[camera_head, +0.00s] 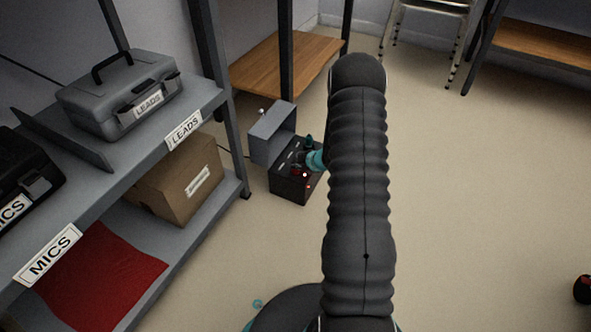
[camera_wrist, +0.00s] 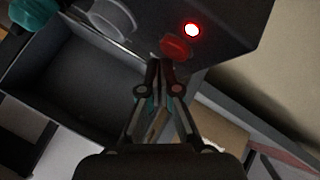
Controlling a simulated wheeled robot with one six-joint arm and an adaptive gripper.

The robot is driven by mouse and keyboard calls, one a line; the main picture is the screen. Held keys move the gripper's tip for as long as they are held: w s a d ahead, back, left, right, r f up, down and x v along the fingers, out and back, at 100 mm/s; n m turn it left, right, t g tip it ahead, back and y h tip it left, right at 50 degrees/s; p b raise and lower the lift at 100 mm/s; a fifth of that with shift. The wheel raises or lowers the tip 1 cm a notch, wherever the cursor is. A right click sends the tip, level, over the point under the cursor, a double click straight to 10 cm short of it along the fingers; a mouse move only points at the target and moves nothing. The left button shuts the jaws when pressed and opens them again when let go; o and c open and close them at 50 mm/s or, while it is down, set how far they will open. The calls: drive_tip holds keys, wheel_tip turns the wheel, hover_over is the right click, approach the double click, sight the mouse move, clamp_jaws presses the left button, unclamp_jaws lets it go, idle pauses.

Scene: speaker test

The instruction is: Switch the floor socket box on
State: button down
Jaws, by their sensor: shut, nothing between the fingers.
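The floor socket box (camera_head: 290,188) is a dark box on the floor beside the shelving, with a grey raised lid or open case (camera_head: 272,133) behind it. In the wrist view its dark face (camera_wrist: 232,22) carries a red switch (camera_wrist: 176,47) and a red-rimmed light (camera_wrist: 192,30) that glows. The light also shows as a bright spot in the head view (camera_head: 305,175). My gripper (camera_wrist: 166,66) is shut and empty, its fingertips just below the red switch in the picture; I cannot tell whether they touch it. My arm hides part of the box's right side in the head view.
Grey shelving on the left holds a LEADS case (camera_head: 120,95), a cardboard box (camera_head: 182,182) and a red cloth (camera_head: 95,275). A wooden shelf (camera_head: 285,62) stands behind the box. The floor (camera_head: 480,190) to the right is largely clear.

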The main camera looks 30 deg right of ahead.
sight(297, 171)
drive_tip(key=shift+r, duration=0.1)
drive_tip(key=shift+r+p, duration=2.35)
drive_tip(key=shift+r, duration=0.55)
